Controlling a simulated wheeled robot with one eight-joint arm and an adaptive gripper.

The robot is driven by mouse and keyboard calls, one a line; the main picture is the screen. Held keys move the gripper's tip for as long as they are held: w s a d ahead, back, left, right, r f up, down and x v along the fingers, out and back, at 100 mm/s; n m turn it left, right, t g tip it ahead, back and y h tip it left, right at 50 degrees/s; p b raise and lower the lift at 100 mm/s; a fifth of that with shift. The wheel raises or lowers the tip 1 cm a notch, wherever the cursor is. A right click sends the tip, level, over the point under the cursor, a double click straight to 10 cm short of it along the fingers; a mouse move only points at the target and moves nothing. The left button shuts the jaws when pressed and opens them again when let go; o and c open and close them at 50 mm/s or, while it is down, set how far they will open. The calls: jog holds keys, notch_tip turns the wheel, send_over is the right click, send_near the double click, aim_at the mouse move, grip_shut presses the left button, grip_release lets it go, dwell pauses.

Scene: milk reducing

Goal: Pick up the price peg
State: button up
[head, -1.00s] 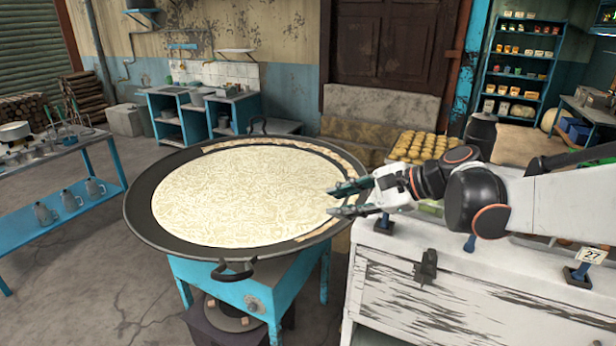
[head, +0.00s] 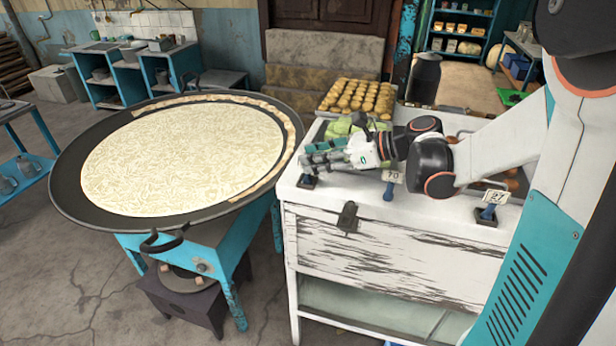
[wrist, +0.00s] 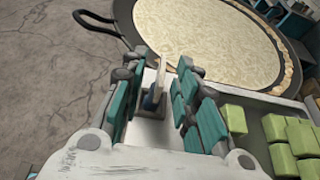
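The fingers are apart, with gaps showing beside the peg. A third price peg (head: 491,210), marked 27, stands farther right on the counter's front edge.
The white counter (head: 400,225) holds green blocks (wrist: 290,135) and a tray of golden pieces (head: 357,97). A wide pan of milk (head: 185,155) on a blue stand is close on the left; its handle (wrist: 97,20) juts out. Bare floor lies in front.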

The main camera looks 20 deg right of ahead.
jog(key=shift+b+x, duration=0.7)
jog(key=shift+x, duration=2.5)
jog(key=shift+w+r, duration=0.1)
jog(key=shift+r, duration=0.15)
grip_shut()
